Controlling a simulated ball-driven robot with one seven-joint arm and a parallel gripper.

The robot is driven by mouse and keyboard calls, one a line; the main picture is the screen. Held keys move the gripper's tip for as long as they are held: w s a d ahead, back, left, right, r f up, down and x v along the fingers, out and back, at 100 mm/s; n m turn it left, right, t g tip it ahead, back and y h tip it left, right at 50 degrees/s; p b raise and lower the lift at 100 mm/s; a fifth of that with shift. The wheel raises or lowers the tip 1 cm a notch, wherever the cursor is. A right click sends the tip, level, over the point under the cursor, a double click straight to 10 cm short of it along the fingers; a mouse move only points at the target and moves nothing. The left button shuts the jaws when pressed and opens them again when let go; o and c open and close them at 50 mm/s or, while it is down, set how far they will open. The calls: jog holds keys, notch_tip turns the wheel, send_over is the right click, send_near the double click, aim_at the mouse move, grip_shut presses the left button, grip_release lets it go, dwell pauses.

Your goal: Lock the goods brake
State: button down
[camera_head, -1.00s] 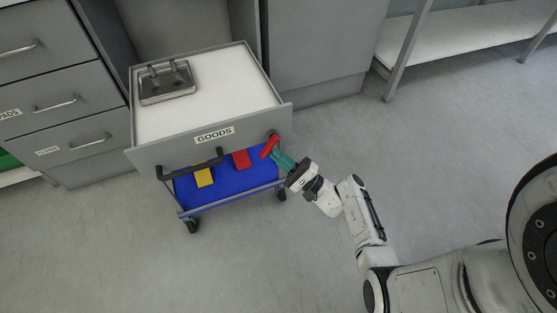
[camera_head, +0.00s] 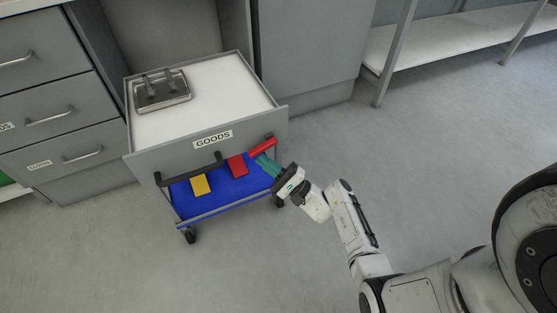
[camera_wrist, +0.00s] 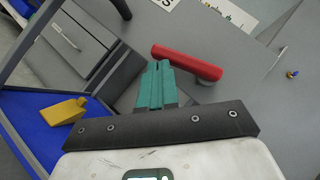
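The goods cart (camera_head: 140,167) is a grey-walled trolley with a white top and a "GOODS" label on its front panel. A red lever (camera_head: 262,147) at the right end of that panel appears to be its brake. It slopes gently down to the left from its pivot. In the wrist view the red lever (camera_wrist: 190,63) lies across and just beyond my fingertips. My gripper (camera_head: 264,161) has its teal fingers pressed together and empty, just under the lever's free end. They also show in the wrist view (camera_wrist: 158,68). I cannot tell whether they touch the lever.
A black handle (camera_head: 190,173) is on the cart's front. Red (camera_head: 237,166) and yellow (camera_head: 200,185) pieces are over the blue lower shelf (camera_head: 225,200). The floor in front is clear.

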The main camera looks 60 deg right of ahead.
jog(key=shift+w+a+r, duration=0.35)
jog(key=shift+a+r, duration=0.1)
jog(key=shift+r, duration=0.05)
jog(key=shift+a+r, duration=0.1)
dwell(0.6)
jog(key=s+a+f+b, duration=0.3)
jog(key=s+f, duration=0.3)
jog(key=f, duration=0.5)
jog(key=shift+a+b, duration=0.25)
jog(key=shift+b, duration=0.2)
